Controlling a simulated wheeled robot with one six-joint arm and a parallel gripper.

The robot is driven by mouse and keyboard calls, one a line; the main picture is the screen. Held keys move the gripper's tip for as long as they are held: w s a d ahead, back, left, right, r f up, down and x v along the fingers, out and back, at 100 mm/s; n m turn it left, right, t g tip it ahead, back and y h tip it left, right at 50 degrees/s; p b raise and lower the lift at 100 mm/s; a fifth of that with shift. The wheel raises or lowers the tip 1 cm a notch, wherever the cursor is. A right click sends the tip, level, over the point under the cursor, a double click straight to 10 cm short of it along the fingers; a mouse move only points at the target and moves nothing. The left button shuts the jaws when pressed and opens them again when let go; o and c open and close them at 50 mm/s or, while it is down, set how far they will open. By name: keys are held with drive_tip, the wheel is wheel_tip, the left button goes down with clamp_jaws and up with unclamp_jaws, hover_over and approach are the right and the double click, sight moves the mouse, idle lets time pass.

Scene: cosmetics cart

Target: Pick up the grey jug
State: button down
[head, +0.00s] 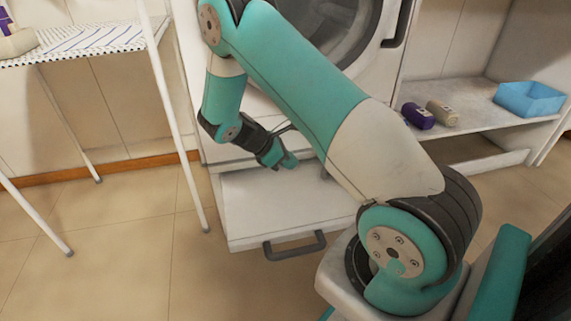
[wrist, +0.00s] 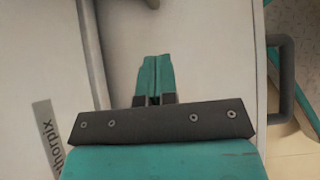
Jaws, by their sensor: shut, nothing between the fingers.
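I cannot make out a grey jug for certain in either view. My gripper (head: 289,162) hangs above the white drawer, in front of the washing machine. In the wrist view my gripper (wrist: 155,60) has its teal fingers together with nothing between them, over a white surface.
The white drawer (head: 250,195) is pulled out under the washing machine (head: 335,15), its grey handle (head: 294,246) in front. A right-hand shelf holds a purple bottle (head: 418,116), a beige bottle (head: 441,113) and a blue bin (head: 528,99).

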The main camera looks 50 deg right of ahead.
sight(322, 172)
drive_tip(key=b+x, duration=0.2)
drive_tip(key=x, duration=0.4)
drive_tip(key=shift+a+f+b, duration=0.1)
drive_tip(key=shift+f+b, duration=0.15)
drive_tip(key=shift+b, duration=0.05)
drive_tip(key=shift+s+d+r+b, duration=0.15)
drive_tip(key=shift+s+d+b, duration=0.15)
drive_tip(key=shift+d, duration=0.2)
drive_tip(key=shift+s+d+r+b, duration=0.1)
drive_tip(key=shift+s+d+b, duration=0.2)
drive_tip(key=shift+d, duration=0.2)
drive_tip(key=shift+s+d+r, duration=0.1)
drive_tip(key=shift+s+d, duration=0.15)
drive_tip(key=shift+d, duration=0.25)
drive_tip(key=shift+r, duration=0.1)
